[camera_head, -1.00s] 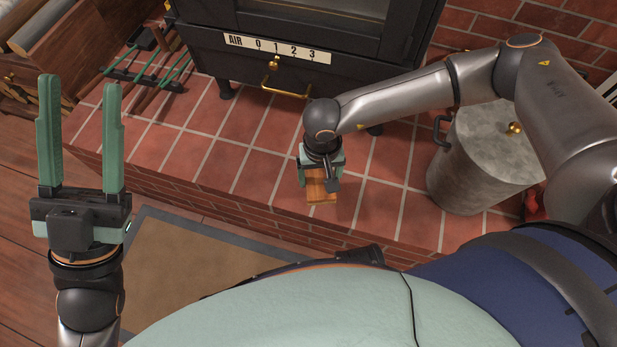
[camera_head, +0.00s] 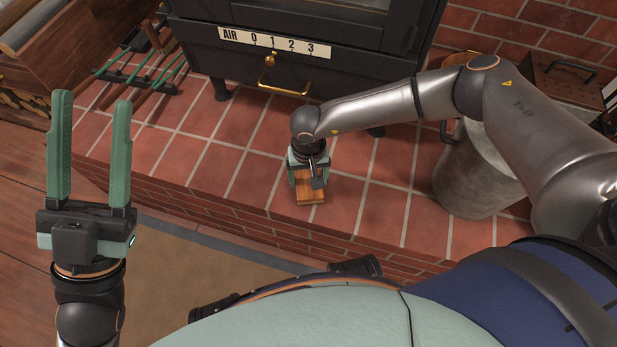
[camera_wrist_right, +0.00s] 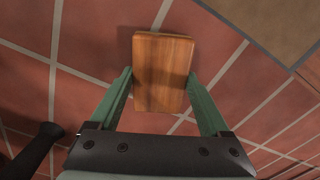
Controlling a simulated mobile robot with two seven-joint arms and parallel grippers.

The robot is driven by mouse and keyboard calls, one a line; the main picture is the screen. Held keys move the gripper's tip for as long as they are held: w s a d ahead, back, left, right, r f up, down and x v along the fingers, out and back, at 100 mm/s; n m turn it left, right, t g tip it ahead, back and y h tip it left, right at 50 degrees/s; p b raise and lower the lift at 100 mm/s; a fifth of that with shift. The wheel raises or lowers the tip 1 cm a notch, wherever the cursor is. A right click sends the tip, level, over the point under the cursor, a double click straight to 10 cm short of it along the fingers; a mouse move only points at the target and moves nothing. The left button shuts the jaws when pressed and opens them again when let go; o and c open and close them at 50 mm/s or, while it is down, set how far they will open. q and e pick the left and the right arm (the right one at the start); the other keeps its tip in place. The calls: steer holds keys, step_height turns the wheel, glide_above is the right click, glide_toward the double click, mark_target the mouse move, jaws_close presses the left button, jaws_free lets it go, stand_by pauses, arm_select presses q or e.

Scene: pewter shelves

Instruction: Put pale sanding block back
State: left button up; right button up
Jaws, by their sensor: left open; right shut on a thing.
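The sanding block is a wooden, orange-brown piece (camera_head: 310,187) low over the brick hearth in the head view. It also shows in the right wrist view (camera_wrist_right: 162,72), between the green fingers. My right gripper (camera_head: 308,180) is shut on it, with a finger on each side, pointing down. I cannot tell whether the block touches the tiles. My left gripper (camera_head: 91,150) is open and empty, fingers up, at the left of the head view.
The tiled hearth (camera_head: 240,150) is clear around the block. Behind it stands a black stove with a brass handle (camera_head: 284,91) and an AIR scale plate (camera_head: 275,44). A grey metal bucket (camera_head: 475,175) stands right. Fire tools (camera_head: 140,75) lie left. A brown mat (camera_head: 200,285) lies below the hearth.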

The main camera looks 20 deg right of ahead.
steer(key=shift+f, duration=0.1)
steer(key=shift+f, duration=0.15)
steer(key=o, duration=1.2)
steer(key=shift+c, duration=0.2)
steer(key=shift+r, duration=0.35)
step_height(320, 180, up, 12)
steer(key=p, duration=0.4)
steer(key=shift+p, duration=0.35)
